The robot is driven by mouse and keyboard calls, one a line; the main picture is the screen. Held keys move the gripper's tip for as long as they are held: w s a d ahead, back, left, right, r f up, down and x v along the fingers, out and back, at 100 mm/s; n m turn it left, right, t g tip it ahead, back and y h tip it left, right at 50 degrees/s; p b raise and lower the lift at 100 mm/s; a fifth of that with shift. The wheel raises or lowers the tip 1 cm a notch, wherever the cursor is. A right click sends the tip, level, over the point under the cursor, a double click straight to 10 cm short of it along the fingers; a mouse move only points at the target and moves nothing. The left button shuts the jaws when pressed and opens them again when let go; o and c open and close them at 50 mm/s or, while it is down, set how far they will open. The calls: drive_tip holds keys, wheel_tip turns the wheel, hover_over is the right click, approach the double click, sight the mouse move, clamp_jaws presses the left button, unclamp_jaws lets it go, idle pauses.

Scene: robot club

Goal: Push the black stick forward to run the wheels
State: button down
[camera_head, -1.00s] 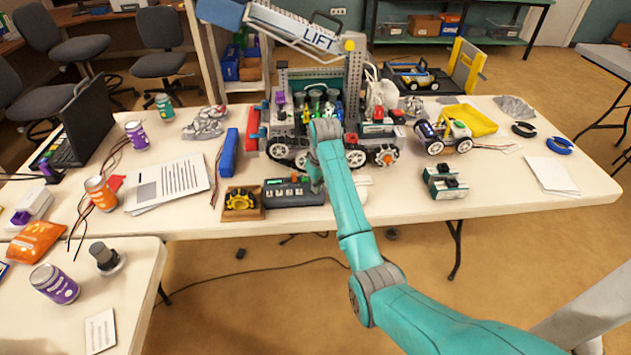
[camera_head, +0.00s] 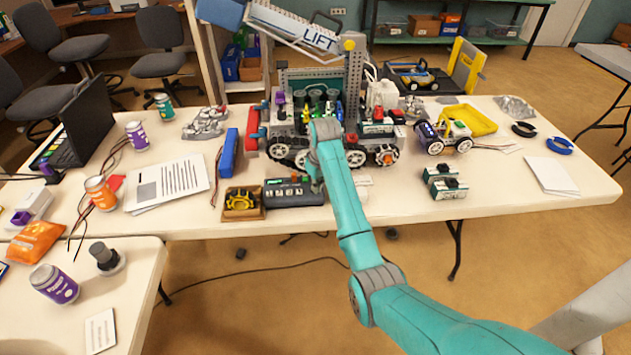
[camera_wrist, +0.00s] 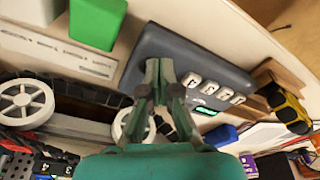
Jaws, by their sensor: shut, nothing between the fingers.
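A dark grey control box (camera_head: 293,193) lies near the table's front edge, with a row of pale switches and a small green display. In the wrist view the box (camera_wrist: 205,62) fills the middle. My gripper (camera_wrist: 160,68) is shut and empty, with its fingertips over the end of the box away from the display. In the head view my arm covers the box's right end. I cannot make out the black stick; it may be hidden by my fingers. The wheeled model (camera_head: 330,140) stands behind the box, with pale wheels (camera_head: 355,156) along its front.
A blue bar (camera_head: 229,153) lies behind that tray. Two green-and-grey blocks (camera_head: 446,182) stand right of my arm. The table's front edge is close to the box.

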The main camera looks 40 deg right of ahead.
drive_tip(key=shift+s+a, duration=0.55)
drive_tip(key=shift+s, duration=0.25)
drive_tip(key=shift+s+a, duration=0.45)
drive_tip(key=shift+s, duration=0.2)
idle(0.3)
